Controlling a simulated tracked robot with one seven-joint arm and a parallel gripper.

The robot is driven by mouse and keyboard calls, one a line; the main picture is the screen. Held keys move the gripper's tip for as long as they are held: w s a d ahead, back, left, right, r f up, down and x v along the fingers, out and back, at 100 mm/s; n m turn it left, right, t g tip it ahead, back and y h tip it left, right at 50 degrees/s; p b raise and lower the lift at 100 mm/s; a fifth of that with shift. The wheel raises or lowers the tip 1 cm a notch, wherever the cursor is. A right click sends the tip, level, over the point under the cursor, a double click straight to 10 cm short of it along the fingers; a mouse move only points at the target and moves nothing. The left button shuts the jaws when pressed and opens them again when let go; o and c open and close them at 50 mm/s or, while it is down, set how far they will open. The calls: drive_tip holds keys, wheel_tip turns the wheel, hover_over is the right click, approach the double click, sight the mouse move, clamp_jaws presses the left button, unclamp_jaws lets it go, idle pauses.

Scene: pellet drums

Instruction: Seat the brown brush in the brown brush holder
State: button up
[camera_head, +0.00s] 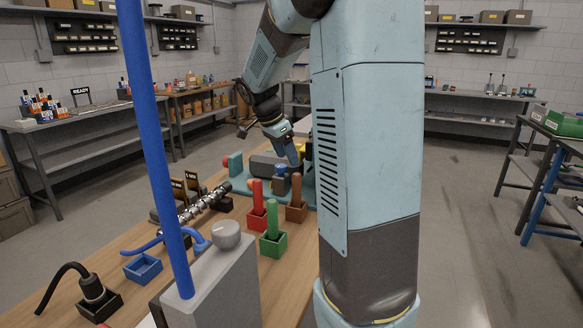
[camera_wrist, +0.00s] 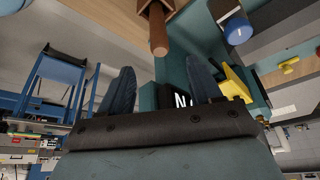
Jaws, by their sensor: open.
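The brown brush (camera_head: 296,188) stands upright, its handle rising from the brown brush holder (camera_head: 296,213); its lower end is hidden inside. In the wrist view the brown brush (camera_wrist: 158,33) points toward the camera, just beyond the fingertips, with part of the brown holder (camera_wrist: 176,5) at the top edge. My gripper (camera_head: 295,161) is above and behind the brush in the head view. In the wrist view my gripper (camera_wrist: 163,68) has its fingers wide apart with nothing between them, clear of the brush.
A red brush in its red holder (camera_head: 257,220) and a green brush in its green holder (camera_head: 273,246) stand close by. An empty blue holder (camera_head: 142,268) is at left. A blue-topped part (camera_head: 281,170) stands behind the brown brush. A grey box (camera_head: 225,285) is in front.

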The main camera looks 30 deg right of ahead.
drive_tip(key=shift+v, duration=1.3)
drive_tip(key=s+a+n+t+y, duration=0.1)
drive_tip(key=s+a+n+t, duration=0.1)
drive_tip(key=s+a+n, duration=0.2)
drive_tip(key=s+a+r+n+t+y, duration=0.1)
drive_tip(key=s+a+n, duration=0.4)
drive_tip(key=s, duration=0.8)
drive_tip(key=s+a+n+t+y, duration=0.2)
drive_tip(key=s+a+n, duration=0.3)
drive_tip(key=s+n, duration=0.3)
drive_tip(key=shift+s+a+r+n+t+y, duration=0.15)
drive_tip(key=shift+s+a+n+t+y, duration=0.05)
drive_tip(key=shift+n+t+y, duration=0.1)
